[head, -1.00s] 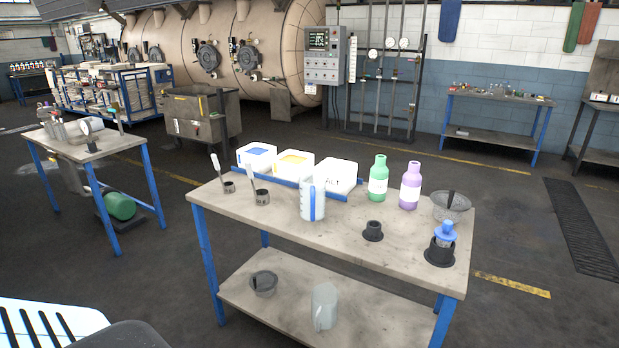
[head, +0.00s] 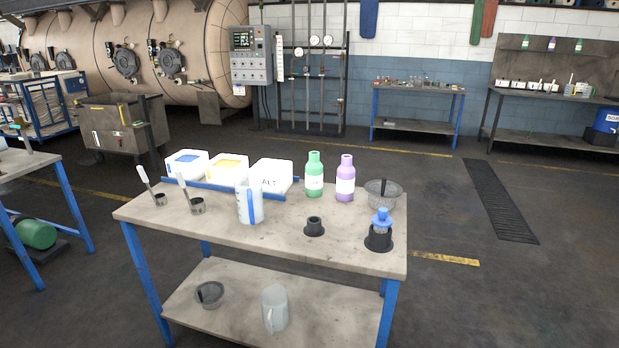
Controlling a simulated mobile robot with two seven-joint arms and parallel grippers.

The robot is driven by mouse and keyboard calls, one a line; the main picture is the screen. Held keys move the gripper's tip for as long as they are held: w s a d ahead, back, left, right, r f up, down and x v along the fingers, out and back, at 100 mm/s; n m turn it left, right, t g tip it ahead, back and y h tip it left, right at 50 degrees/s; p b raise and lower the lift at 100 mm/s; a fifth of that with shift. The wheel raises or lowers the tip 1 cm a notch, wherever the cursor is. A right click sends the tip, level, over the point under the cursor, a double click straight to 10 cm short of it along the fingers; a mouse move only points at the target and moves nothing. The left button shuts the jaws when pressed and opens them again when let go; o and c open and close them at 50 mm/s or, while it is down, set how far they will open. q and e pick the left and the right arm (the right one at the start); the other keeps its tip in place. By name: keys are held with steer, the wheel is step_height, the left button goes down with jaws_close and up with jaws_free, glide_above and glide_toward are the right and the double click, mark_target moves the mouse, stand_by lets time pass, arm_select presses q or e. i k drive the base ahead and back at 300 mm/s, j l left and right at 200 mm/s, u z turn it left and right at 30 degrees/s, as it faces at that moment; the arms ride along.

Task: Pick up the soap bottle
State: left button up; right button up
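A green bottle (head: 314,175) and a purple bottle (head: 345,179) stand upright side by side at the back of the near table (head: 270,235). Both have white labels, too small to read, so I cannot tell which one is the soap bottle. More small bottles (head: 552,44) stand on a shelf at the far right. Neither of my grippers is in view.
White bins (head: 271,175), a clear jug (head: 250,204), scoops in small cups (head: 197,205), a black ring (head: 314,227), a blue-topped item in a black holder (head: 380,232) and a grey bowl (head: 383,195) share the tabletop. Floor is open right of the table.

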mark_target(315, 168)
steer(key=i+j+z, duration=0.15)
steer(key=i+j, duration=0.3)
steer(key=i+j+z, duration=0.1)
steer(key=i+j, duration=0.35)
steer(key=i+j+z, duration=0.15)
steer(key=i+j, duration=0.3)
steer(key=j, duration=0.15)
steer(key=i+j+z, duration=0.1)
steer(key=i+j, duration=0.3)
steer(key=j, duration=0.2)
